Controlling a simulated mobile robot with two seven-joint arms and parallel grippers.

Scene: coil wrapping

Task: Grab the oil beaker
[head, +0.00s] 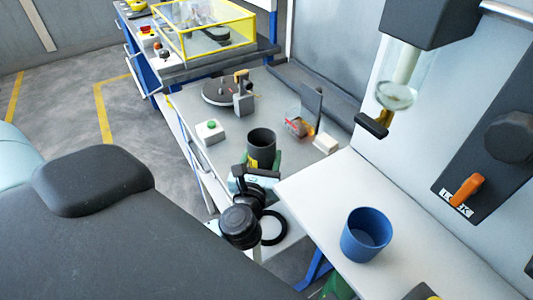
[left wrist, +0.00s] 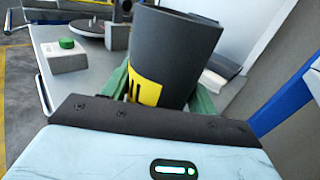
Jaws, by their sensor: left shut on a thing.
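The oil beaker (head: 262,143) is a dark grey, open-topped cup with a yellow label, near the front of the grey worktable in the head view. It fills the middle of the left wrist view (left wrist: 172,55), where it looks slightly tilted. My left gripper (head: 263,163) is shut on it, with a green finger on each side of the beaker's lower part. The fingers also show in the left wrist view (left wrist: 160,92), partly hidden behind the gripper body. I cannot tell whether the beaker's base touches the table. My right gripper is not in view.
A blue cup (head: 366,236) stands on the white bench (head: 310,195) at right. The worktable (head: 190,98) holds a green-button box (head: 210,131), a round turntable device (head: 221,91) and a small clear container (head: 297,124). A machine with a glass cylinder (head: 405,78) hangs at upper right.

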